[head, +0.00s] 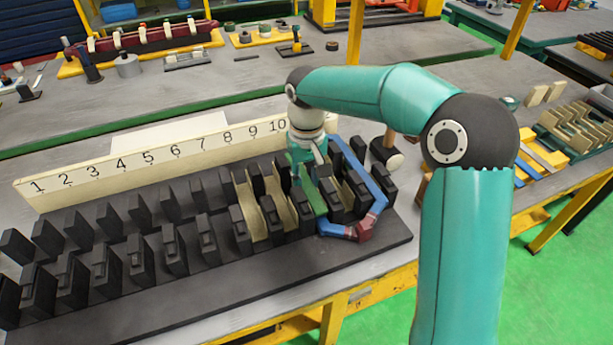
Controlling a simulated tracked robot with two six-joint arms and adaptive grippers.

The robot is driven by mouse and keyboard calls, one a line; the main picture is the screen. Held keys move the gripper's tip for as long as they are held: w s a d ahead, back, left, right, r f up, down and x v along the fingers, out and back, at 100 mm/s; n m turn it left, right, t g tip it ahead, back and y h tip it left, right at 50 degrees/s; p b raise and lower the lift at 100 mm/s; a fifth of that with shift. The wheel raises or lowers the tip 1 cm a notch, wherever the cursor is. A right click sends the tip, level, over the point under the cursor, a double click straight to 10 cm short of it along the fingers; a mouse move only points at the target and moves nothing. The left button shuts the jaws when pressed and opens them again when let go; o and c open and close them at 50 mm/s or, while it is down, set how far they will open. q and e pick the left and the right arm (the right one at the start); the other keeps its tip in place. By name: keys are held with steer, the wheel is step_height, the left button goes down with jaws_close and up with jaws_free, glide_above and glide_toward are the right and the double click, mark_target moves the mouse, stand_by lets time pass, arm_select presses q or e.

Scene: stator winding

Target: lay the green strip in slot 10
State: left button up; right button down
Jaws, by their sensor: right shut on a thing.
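The black stator block (165,310) lies on the bench with rows of upright teeth and slots between them. A white number board (110,172) stands behind it, numbered from 1; the 10 is the last number I can read. My right gripper (308,172) points down over the slots near the 10 and is shut on the green strip (316,204). The strip shows between the teeth below the gripper, partly hidden by it. I cannot tell whether it rests on the slot floor. My left gripper is out of view.
Beige liners (272,212) lie in slots left of the gripper. A blue coil (375,190) with red-wrapped parts loops around teeth just to its right. A mallet (388,153) lies behind the block's right end. Slots at the left look empty.

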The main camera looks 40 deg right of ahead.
mark_target(307, 184)
steer(key=shift+f+b, duration=0.55)
steer(key=shift+f, duration=0.4)
stand_by(0.7)
steer(key=c, duration=0.8)
jaws_free()
steer(key=shift+o, duration=0.2)
steer(key=shift+r, duration=0.1)
steer(key=shift+r+p, duration=0.7)
steer(key=shift+p, duration=0.05)
steer(key=shift+r, duration=0.15)
step_height(307, 184, up, 7)
steer(key=p, duration=0.6)
steer(key=shift+r, duration=0.15)
